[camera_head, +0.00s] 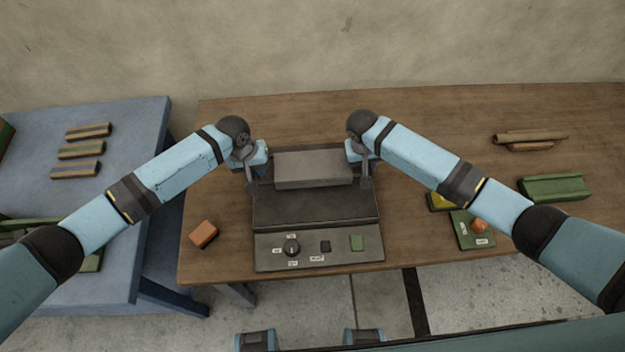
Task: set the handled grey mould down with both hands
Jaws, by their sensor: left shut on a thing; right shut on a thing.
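The grey mould (313,169) is a rectangular block over the back part of a dark flat machine (315,208) on the wooden table. My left gripper (256,170) is shut at the mould's left end. My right gripper (362,170) is shut at its right end. The handles are hidden by the grippers. The mould looks level. I cannot tell whether its underside touches the machine.
The machine's front panel (272,259) has a knob (291,248) and buttons. An orange block (204,234) lies to its left. A green plate with an orange knob (466,238), a green trough (553,188) and brown rolls (530,138) lie right. A blue table (120,200) holds striped rolls.

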